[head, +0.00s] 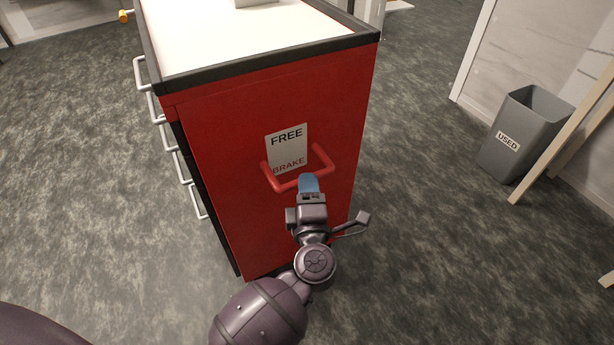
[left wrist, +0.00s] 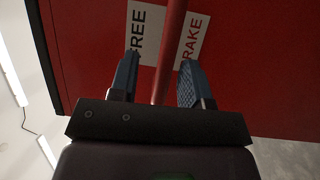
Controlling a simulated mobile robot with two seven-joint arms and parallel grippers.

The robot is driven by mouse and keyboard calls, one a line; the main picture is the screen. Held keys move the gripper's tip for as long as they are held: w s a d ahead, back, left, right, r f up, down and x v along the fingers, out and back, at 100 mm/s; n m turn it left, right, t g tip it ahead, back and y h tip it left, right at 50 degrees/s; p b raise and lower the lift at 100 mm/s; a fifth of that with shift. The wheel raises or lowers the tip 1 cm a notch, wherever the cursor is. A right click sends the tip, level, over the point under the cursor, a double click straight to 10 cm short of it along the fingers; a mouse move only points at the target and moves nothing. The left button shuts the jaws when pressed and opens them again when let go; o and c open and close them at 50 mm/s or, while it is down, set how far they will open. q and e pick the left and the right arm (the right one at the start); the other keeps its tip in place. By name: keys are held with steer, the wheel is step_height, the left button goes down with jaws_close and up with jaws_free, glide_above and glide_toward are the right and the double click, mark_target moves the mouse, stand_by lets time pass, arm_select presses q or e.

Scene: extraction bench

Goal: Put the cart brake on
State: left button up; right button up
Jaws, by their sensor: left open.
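The red cart (head: 225,160) shows its end panel to me in the head view. A white label (head: 287,136) on the panel reads FREE at the top and BRAKE at the bottom. A red U-shaped brake bar (head: 285,187) sticks out from the panel at about the height of the word BRAKE. My left gripper (head: 309,183) is at the bar's front. In the left wrist view its open blue fingers (left wrist: 160,58) stand on either side of the bar (left wrist: 169,55), with gaps showing. My right gripper is not in view.
The cart has a white top (head: 240,40) with a dark rim and several drawer handles (head: 168,135) on its left side. A grey bin (head: 522,130) marked USED stands at the right by a wall. The grey floor between them is clear.

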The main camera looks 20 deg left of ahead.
arm_select(q)
steer(key=shift+x, duration=1.7)
steer(key=shift+c, duration=0.2)
jaws_close()
